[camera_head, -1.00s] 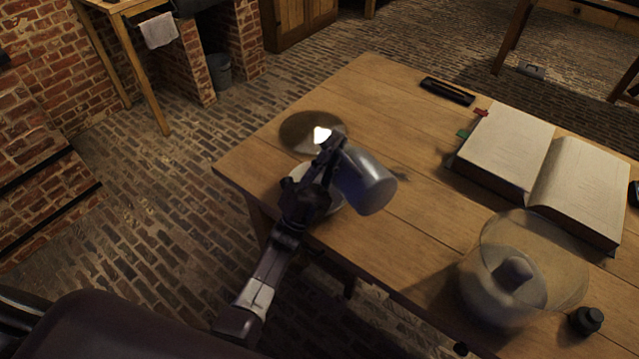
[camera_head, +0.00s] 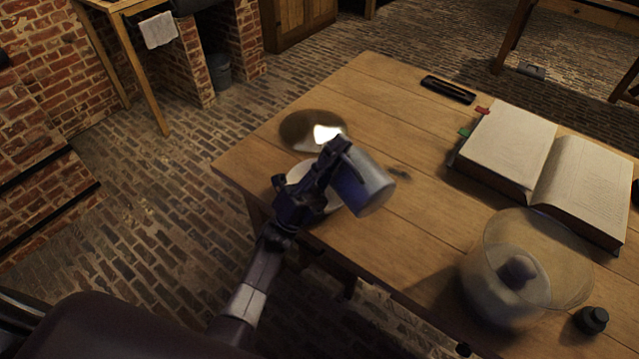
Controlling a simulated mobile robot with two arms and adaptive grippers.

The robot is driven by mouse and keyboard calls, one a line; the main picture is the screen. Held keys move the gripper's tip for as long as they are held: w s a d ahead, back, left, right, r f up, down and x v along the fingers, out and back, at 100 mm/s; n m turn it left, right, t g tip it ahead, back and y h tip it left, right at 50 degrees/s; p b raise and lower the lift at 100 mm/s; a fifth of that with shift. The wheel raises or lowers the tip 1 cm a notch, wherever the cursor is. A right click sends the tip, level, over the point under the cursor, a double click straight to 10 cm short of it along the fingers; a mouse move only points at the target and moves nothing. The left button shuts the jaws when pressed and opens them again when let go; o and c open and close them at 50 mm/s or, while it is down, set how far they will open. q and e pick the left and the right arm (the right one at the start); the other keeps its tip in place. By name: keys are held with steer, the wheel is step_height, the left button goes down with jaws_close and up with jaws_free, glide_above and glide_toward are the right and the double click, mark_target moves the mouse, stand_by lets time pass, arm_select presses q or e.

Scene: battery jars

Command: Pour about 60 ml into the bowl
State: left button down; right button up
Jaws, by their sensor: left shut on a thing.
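My left gripper (camera_head: 335,160) is shut on a grey, cup-like vessel (camera_head: 364,184). The vessel is tilted, above the near left part of the table. A pale bowl (camera_head: 297,173) lies below and behind the gripper, and my gripper and the vessel hide much of it. I cannot see any liquid stream or how full the bowl or the vessel is. My right gripper is not in view.
The wooden table (camera_head: 420,210) holds a round shiny plate (camera_head: 304,128), an open book (camera_head: 545,165), a black tray (camera_head: 448,90), a large glass jar (camera_head: 520,265) and a small black weight-like object (camera_head: 590,320). Bare wood lies between vessel and book.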

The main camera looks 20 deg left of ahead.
mark_target(346, 198)
arm_select(q)
steer(key=s+d+f+m+g, duration=0.1)
steer(key=s+f+m+g+b, duration=0.1)
steer(key=m+g, duration=0.1)
steer(key=shift+s+d+h, duration=0.25)
steer(key=shift+d+h, duration=0.1)
steer(key=shift+h, duration=0.05)
steer(key=shift+s+d+r+m+g+p, duration=0.2)
steer(key=shift+s+d+m+g+p, duration=0.1)
steer(key=shift+m+g, duration=0.4)
steer(key=shift+s+d+f+m+g, duration=0.15)
steer(key=shift+m+g, duration=0.1)
steer(key=shift+m, duration=0.2)
steer(key=shift+s+d+r+m+g, duration=0.15)
steer(key=shift+m+g, duration=0.1)
steer(key=shift+m, duration=0.2)
steer(key=shift+f, duration=0.15)
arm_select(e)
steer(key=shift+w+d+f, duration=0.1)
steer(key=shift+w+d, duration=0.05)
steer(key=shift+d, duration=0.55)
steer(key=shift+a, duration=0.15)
arm_select(q)
steer(key=shift+f, duration=0.1)
